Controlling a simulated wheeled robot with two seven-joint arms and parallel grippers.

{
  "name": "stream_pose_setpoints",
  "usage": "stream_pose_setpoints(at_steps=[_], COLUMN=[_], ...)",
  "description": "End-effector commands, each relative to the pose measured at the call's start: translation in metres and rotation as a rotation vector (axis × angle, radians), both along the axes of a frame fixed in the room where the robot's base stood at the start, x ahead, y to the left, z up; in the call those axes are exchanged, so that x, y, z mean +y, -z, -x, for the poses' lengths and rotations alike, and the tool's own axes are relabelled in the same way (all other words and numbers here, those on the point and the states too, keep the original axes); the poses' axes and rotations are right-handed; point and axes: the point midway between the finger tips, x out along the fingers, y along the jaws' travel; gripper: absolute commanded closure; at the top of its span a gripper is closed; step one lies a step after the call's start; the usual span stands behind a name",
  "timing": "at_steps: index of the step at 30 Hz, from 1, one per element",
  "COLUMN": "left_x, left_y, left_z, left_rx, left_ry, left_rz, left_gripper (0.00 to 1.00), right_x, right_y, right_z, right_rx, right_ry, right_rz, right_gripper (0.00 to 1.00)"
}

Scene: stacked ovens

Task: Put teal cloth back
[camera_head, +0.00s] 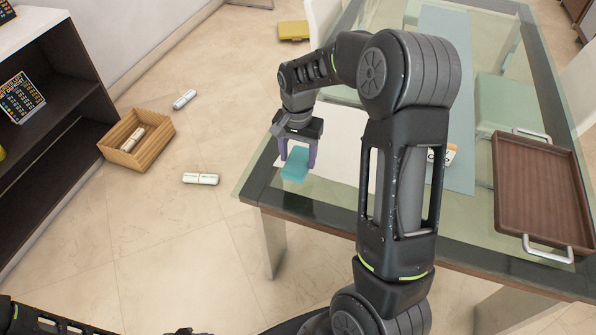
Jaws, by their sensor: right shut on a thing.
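The teal cloth (294,171) is a small folded piece at the left end of the glass table (323,206). My right gripper (297,163) points down over it, with its purple fingers shut on the cloth. I cannot tell whether the cloth touches the table or hangs just above it. My left arm shows only in part at the bottom left corner, and its gripper is not clearly seen.
A brown tray (535,253) with metal handles lies on the table's right side. A wooden box (160,128) and white cylinders (200,178) lie on the floor at left, near a dark shelf (50,150). My right arm hides the table's middle.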

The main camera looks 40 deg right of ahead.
Motion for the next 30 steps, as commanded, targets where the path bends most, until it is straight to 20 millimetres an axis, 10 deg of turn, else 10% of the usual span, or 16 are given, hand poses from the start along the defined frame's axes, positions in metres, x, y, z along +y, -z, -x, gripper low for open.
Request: stream_pose_setpoints(at_steps=[30], left_x=[0.001], left_y=[-0.007], left_z=[0.001], left_rx=[0.004], left_ry=[-0.001], left_rz=[-0.002], left_gripper=[0.45], right_x=[0.000], right_y=[0.062], right_z=[0.001], right_rx=[0.001], right_ry=[0.001], right_rz=[-0.001], right_gripper=[0.74])
